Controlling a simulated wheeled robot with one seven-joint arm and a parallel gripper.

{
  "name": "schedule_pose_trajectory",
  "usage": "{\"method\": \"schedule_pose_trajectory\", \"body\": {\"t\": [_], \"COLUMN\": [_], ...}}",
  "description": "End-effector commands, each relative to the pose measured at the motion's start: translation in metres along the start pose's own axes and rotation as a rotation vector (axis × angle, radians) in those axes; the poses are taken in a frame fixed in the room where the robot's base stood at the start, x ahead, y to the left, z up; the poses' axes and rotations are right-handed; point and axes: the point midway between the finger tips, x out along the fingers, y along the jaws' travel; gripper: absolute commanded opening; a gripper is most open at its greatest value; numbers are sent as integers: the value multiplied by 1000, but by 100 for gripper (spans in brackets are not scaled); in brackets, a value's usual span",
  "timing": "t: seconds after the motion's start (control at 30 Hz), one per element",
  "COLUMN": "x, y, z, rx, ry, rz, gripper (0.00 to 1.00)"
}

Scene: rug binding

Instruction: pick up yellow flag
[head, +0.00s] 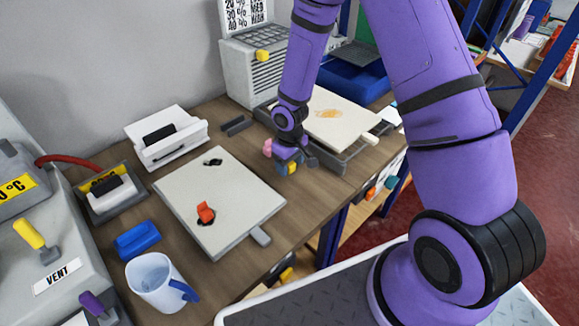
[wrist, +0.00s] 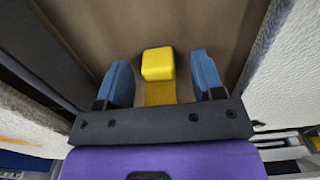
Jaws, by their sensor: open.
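The yellow flag (wrist: 158,64) has a blocky yellow top and a flatter yellow part below it in the wrist view. My gripper (wrist: 160,72) is open, with one blue finger on each side of the flag and a visible gap on both sides. Its lower end is hidden by my gripper's dark crossbar. In the head view, my gripper (head: 287,167) points down at the wooden bench between two pale boards, and a bit of the yellow flag (head: 294,168) shows at the fingers.
A pale board (head: 235,190) with an orange-red flag (head: 205,212) lies left of my gripper. Another board (head: 325,112) in a grey frame stands close on the right. A pink object (head: 267,147) is just beside my gripper. A white mug (head: 152,278) and blue block (head: 137,240) stand front left.

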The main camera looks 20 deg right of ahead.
Motion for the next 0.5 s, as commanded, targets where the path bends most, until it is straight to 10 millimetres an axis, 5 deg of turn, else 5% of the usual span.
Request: {"method": "schedule_pose_trajectory", "body": {"t": [0.33, 0.5], "x": [6, 6], "y": [0, 0], "z": [0, 0], "rx": [1, 1], "ry": [0, 0], "rz": [1, 1], "gripper": [59, 20]}}
